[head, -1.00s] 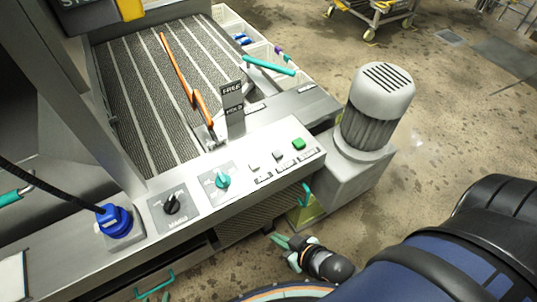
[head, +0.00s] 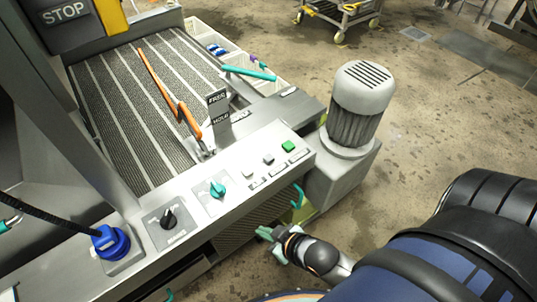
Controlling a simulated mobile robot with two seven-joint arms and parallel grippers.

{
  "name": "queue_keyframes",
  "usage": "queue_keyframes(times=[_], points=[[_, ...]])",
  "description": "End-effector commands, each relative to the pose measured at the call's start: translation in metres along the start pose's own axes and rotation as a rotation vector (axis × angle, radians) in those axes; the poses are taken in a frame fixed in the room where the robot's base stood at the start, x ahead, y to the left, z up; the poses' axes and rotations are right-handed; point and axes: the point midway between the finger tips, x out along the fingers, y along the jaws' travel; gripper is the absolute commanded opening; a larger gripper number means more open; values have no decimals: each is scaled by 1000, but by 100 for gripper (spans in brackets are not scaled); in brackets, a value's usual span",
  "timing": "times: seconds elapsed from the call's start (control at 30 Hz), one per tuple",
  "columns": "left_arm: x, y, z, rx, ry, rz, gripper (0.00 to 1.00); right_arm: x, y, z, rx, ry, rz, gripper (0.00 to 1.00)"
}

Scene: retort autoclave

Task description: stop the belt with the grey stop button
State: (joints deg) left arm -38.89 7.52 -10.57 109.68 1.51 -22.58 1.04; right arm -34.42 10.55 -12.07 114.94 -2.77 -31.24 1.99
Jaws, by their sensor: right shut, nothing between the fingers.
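A grey button (head: 268,159) sits on the sloped metal control panel (head: 232,205), between a pale button (head: 247,175) and a green button (head: 288,146). The labels below them are too small to read. The belt (head: 125,100) is a dark ribbed surface with pale stripes behind the panel. My right gripper (head: 264,232) is shut and empty. In the picture it is below the panel's front edge, lower than the buttons and apart from them.
A teal knob (head: 217,189), a black knob (head: 168,217) and a blue knob (head: 108,240) line the panel to the left. An orange lever (head: 165,95) stands behind it. A motor (head: 358,105) stands at the panel's right end. A teal handle (head: 297,195) is near my right gripper.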

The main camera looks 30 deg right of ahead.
Motion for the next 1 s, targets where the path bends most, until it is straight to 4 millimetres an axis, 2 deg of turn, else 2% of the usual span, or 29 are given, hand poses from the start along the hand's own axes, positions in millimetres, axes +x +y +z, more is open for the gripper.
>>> queue_keyframes(times=[0.03, 0.13, 0.27, 0.3, 0.4, 0.5, 0.57, 0.67, 0.77, 0.8, 0.9, 1.0], points=[[4, 0, 4, 0, 0, 0, 50, 2, 11, -26, -65, 27, 24, 0], [7, 0, 8, 0, 0, 0, 50, -1, 32, -80, -208, 85, 98, 0], [8, -1, 9, 0, 0, 0, 50, -7, 50, -161, -452, 285, 195, 0], [8, -1, 9, 0, 0, 0, 50, -9, 50, -189, -553, 377, 216, 0], [9, -1, 10, 0, 0, 0, 50, -22, 36, -252, -865, 632, 240, 0], [10, -1, 11, 0, 0, 0, 50, -36, 17, -285, -1206, 831, 222, 0], [10, -1, 11, 0, 0, 0, 50, -41, 10, -291, -1422, 908, 194, 0], [11, -1, 12, 0, 0, 0, 50, -40, 16, -280, -1795, 946, 117, 0], [12, -1, 13, 0, 0, 0, 50, -32, 50, -256, -2133, 859, 15, 0], [12, -1, 13, 0, 0, 0, 50, -30, 70, -246, -2247, 797, -28, 0], [12, -1, 14, 0, 0, 0, 50, -28, 115, -226, -2433, 639, -118, 0], [13, -1, 14, 0, 0, 0, 50, -30, 147, -214, -2527, 521, -173, 0]])
